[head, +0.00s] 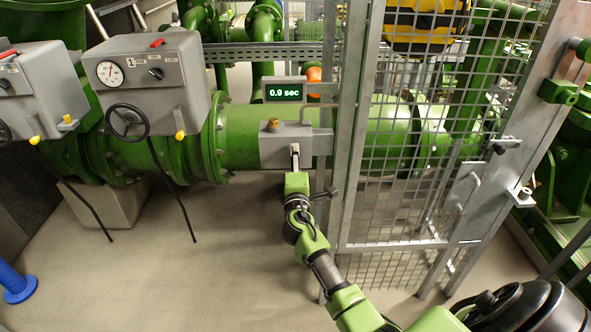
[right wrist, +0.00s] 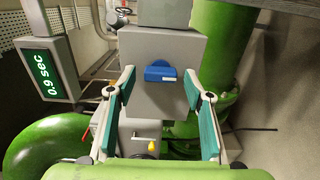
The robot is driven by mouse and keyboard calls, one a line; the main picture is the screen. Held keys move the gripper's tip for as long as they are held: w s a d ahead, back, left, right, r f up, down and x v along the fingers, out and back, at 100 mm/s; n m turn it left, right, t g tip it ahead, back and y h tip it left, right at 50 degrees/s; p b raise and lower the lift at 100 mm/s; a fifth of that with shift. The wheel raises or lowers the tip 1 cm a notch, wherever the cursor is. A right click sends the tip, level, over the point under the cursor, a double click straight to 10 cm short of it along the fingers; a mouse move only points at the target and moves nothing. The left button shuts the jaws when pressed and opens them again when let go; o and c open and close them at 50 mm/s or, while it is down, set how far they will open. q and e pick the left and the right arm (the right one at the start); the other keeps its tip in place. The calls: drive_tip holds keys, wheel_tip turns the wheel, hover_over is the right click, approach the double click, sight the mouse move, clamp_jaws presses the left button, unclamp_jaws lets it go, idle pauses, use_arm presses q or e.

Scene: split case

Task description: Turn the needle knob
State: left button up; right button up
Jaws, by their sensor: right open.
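A small blue knob (right wrist: 160,72), the only knob I see that could be the needle knob, sits on the face of a grey box (right wrist: 142,95) in the right wrist view. The same grey box (head: 270,150) is mounted on the green pipe in the head view; there the blue knob is hidden. My right gripper (head: 295,158) is in front of the box's lower part. Its fingers (right wrist: 160,82) are open, one on each side of the knob in the wrist picture, with clear gaps. My left gripper is out of view.
A display (head: 284,92) reading 0.9 sec stands above the box. A mesh gate (head: 405,130) rises close to the right of my arm. A gauge box (head: 155,80) with a black handwheel (head: 127,122) is at the left. The floor (head: 190,270) at lower left is mostly clear.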

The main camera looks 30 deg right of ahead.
drive_tip(key=v, duration=1.1)
drive_tip(key=shift+s, duration=0.25)
